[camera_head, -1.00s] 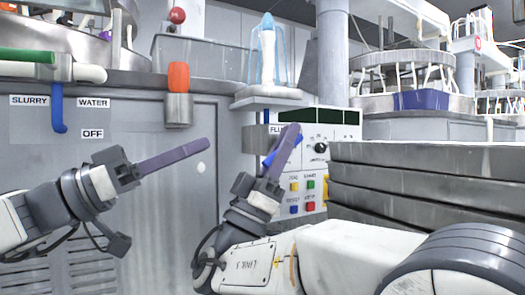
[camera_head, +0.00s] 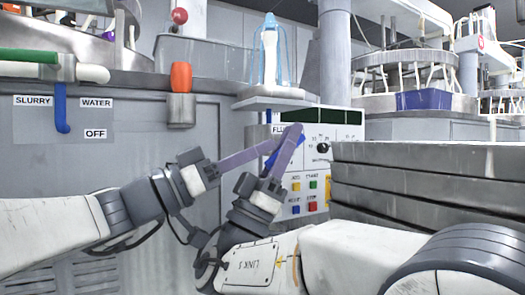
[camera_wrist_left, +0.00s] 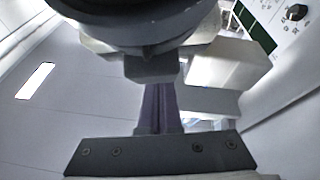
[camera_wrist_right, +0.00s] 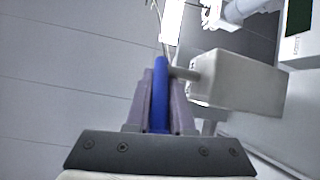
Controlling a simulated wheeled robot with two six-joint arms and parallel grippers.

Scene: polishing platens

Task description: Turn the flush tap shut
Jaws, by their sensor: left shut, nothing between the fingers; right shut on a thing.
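The flush tap's blue handle (camera_wrist_right: 160,95) is held between the purple fingers of my right gripper (camera_wrist_right: 160,80), next to a grey block with a short stub. In the head view a little blue (camera_head: 271,161) shows beside the right fingers (camera_head: 296,130), under the partly covered flush label (camera_head: 278,129). My left gripper (camera_head: 270,150) is shut and empty. Its fingers reach right, with the tips close to or overlapping the right fingers; I cannot tell whether they touch. In the left wrist view its fingers (camera_wrist_left: 160,108) are together, their tips hidden behind a dark round part.
The control panel (camera_head: 318,160) with knob and coloured buttons is just behind the right gripper. A stack of grey slabs (camera_head: 430,180) stands at right. A shelf with a bottle (camera_head: 269,55) is above. At left are a blue lever (camera_head: 61,108), slurry and water labels, and an orange handle (camera_head: 181,76).

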